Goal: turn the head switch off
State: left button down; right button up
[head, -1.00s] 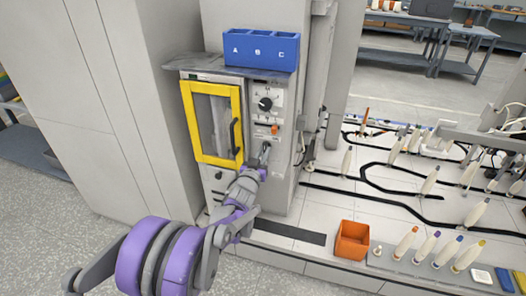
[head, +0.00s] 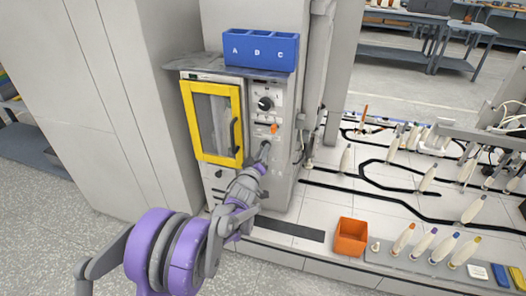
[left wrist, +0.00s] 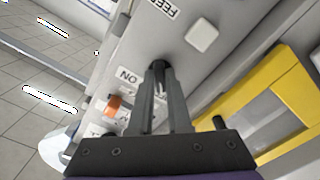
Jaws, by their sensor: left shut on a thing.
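A grey control panel (head: 265,90) stands right of a yellow-framed door. It carries a dark round knob (head: 265,103) and, below it, a small orange switch (head: 275,128). My left gripper (head: 265,147) is at the panel just below the orange switch. In the left wrist view my left gripper (left wrist: 158,70) is shut on a small dark switch lever (left wrist: 158,64) at the panel face, mostly hidden between the fingertips. An "ON" label (left wrist: 128,76) is beside it, and the orange switch (left wrist: 113,105) is apart from the fingers. My right gripper is not in view.
The yellow-framed door (head: 212,158) with a dark handle is left of the panel. A blue bin (head: 260,60) marked with letters stands on the shelf above. An orange box (head: 351,237) and several bobbins stand on the right. A white square button (left wrist: 202,36) is near the fingers.

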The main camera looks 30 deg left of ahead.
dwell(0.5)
pick_arm(q)
jog(key=c, duration=0.9)
grip_release()
jog(key=shift+o, duration=0.2)
jog(key=shift+s, duration=0.1)
jog(key=v, duration=1)
jog(key=shift+s, duration=0.35)
jog(key=shift+d, duration=0.15)
